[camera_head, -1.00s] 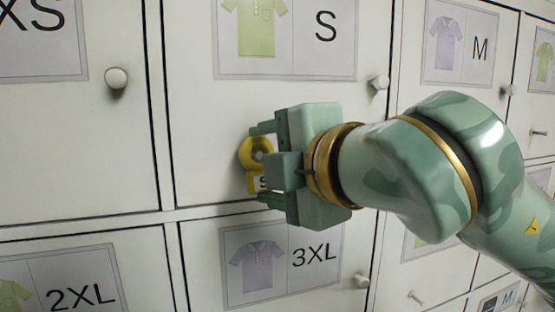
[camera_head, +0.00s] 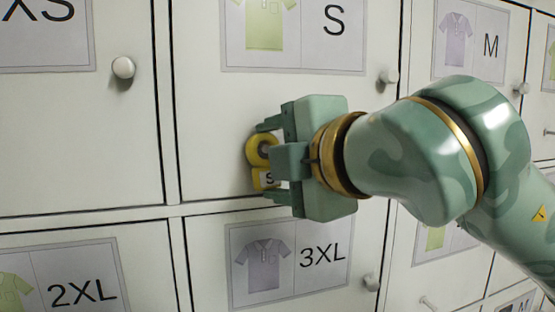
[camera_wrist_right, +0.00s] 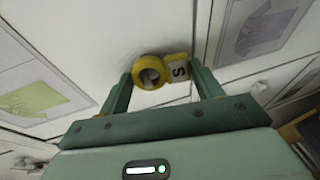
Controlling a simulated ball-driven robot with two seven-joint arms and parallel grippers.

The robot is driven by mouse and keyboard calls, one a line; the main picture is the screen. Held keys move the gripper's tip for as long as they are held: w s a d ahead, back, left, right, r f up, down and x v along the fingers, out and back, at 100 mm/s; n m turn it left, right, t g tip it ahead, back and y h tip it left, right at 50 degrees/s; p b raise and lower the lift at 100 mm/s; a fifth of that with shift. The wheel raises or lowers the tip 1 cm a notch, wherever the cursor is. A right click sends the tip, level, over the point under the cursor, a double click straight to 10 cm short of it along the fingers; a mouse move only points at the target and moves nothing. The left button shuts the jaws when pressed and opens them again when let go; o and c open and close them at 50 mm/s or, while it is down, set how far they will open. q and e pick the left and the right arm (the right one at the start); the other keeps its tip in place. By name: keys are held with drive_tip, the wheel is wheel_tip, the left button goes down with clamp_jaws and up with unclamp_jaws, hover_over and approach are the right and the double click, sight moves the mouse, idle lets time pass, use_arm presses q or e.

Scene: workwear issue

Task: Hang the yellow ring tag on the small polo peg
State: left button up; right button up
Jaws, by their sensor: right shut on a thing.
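The yellow ring tag (camera_head: 257,180) has a round ring on top and a small label reading S below it. My right gripper (camera_head: 266,160) is shut on the tag, its fingers above and below it, close in front of the lower part of the S door. In the right wrist view the tag (camera_wrist_right: 177,67) sits between the two fingertips. Something pale shows through the ring's hole; I cannot tell whether it is the door or a peg. The small polo door's card (camera_head: 295,30) shows a green polo and S. A white round peg (camera_head: 389,76) stands at its lower right. My left gripper is out of view.
Neighbouring doors carry cards for XS, M (camera_head: 467,45), 2XL and 3XL (camera_head: 290,262). White pegs stick out at the XS door (camera_head: 122,67), the 3XL door (camera_head: 370,283) and the M door (camera_head: 522,88). My right arm covers much of the right side.

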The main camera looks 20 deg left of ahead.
drive_tip(key=o, duration=1)
drive_tip(key=shift+a+f, duration=0.1)
drive_tip(key=shift+a, duration=0.05)
drive_tip(key=shift+o, duration=0.2)
